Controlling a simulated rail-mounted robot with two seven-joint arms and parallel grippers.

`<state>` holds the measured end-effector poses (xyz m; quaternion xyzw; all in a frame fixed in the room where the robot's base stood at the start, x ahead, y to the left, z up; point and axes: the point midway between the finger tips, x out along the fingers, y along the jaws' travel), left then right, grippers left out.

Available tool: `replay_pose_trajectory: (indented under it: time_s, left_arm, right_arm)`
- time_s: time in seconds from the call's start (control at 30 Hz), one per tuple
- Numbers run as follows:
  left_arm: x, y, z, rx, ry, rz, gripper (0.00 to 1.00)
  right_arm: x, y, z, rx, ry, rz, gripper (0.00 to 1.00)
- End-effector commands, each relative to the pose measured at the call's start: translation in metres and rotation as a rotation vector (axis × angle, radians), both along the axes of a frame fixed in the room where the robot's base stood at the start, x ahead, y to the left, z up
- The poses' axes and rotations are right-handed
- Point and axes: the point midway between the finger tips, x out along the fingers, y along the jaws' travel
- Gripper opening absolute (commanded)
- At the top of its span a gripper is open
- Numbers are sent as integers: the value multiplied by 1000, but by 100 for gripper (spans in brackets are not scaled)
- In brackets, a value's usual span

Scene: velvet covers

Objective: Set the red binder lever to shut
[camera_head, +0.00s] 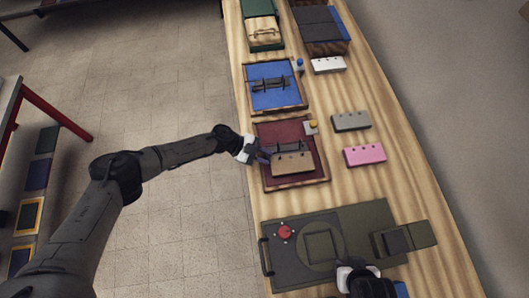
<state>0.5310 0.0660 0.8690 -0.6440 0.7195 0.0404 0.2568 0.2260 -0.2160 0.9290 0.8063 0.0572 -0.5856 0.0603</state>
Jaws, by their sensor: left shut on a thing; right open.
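The red binder (308,137) lies open on the wooden table, a dark red inside with a wooden rim. A tan punched sheet block (292,163) lies in its lower half, with a dark lever bar (289,147) across it just above. My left gripper (265,155) reaches in from the left over the binder's left rim. It is shut at the left end of the dark lever bar; the fingers hide the exact contact. My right gripper (352,264) is at the bottom, over the dark green device, open and away from the binder; its fingertips are hard to make out.
A blue binder (259,96) lies just above the red one. White (328,65), grey (351,121) and pink (365,155) punched blocks lie to the right. A dark green device (378,220) with a red knob (286,231) fills the near table. Bare wood shows at right.

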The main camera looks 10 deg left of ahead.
Motion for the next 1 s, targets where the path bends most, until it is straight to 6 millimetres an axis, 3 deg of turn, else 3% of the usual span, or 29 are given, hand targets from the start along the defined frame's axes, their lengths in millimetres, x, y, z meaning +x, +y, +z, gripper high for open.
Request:
replay_pose_trajectory:
  time_s: [0.1, 0.13, 0.4, 0.73, 1.0]
  left_arm:
    - [0, 1, -3, 2, 3, 1, 0]
    - [-1, 1, -3, 3, 3, 1, 24]
    - [0, 0, -2, 1, 2, 0, 49]
    - [1, 6, 2, 1, 0, 2, 49]
    - [3, 48, 21, 2, 0, 3, 49]
  right_arm:
    - [0, 0, -2, 1, 1, -1, 43]
    - [0, 0, -2, 1, 1, -1, 43]
    - [0, 0, -2, 0, 1, 0, 43]
    - [0, -2, -1, -8, 2, 5, 43]
    - [0, -3, 1, -10, 2, 6, 43]
